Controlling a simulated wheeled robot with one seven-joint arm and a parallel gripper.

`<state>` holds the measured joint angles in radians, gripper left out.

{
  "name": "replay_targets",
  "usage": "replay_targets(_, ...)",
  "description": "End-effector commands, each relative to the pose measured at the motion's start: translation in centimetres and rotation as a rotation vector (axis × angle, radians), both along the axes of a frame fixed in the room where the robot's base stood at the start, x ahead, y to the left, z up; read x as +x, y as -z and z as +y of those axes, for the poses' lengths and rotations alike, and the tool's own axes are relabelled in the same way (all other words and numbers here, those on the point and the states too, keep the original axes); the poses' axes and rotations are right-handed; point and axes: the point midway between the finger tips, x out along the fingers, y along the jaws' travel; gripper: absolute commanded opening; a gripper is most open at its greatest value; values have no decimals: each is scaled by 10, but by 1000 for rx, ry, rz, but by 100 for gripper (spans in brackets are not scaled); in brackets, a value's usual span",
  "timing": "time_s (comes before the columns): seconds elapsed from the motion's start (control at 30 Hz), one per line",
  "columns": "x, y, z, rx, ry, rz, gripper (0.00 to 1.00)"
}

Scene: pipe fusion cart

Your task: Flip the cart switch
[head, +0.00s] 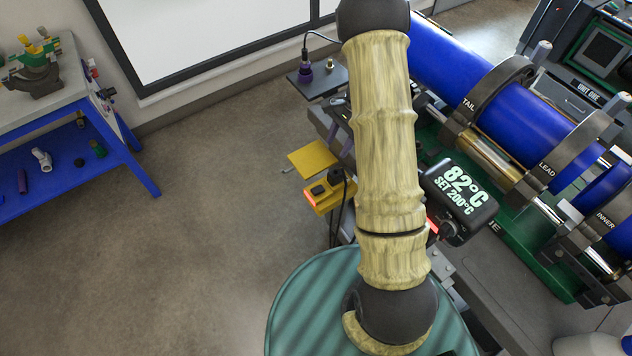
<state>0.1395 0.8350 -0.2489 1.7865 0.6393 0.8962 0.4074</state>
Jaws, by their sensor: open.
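A yellow box (325,196) with a dark switch-like part (319,189) on top hangs at the left side of the cart, left of my arm. A red light glows along its lower left edge, and a dark cable runs from it. It looks like the cart switch; I cannot tell which way it is set. The cart (485,281) fills the right side, with blue pipe (513,118) clamped on it. A display (459,197) reads 82°C, set 200°C. My gripper is not in view; my arm crosses the picture centre and hides part of the cart.
A flat yellow plate (312,158) sits just beyond the yellow box. A small dark shelf (317,80) holds a purple plug with a cable. A workbench with a blue lower shelf (75,178) stands at the left. The floor between is clear.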

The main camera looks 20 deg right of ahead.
Motion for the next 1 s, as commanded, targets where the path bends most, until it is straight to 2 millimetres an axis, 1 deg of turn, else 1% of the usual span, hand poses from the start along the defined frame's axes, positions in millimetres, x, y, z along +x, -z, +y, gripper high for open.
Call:
replay_targets(0.07, 2, 3, -5, 8, 28, 9, 45)
replay_targets(0.2, 1, 4, -15, 9, 48, 9, 45)
replay_targets(0.27, 1, 4, -16, 9, 49, 9, 45)
replay_targets(0.43, 2, 5, -8, 8, 34, 10, 45)
replay_targets(0.53, 1, 11, 0, 9, 23, 11, 45)
replay_targets(0.67, -1, 25, 8, 9, 18, 13, 45)
replay_targets(1.0, -8, 80, 29, 9, 18, 13, 45)
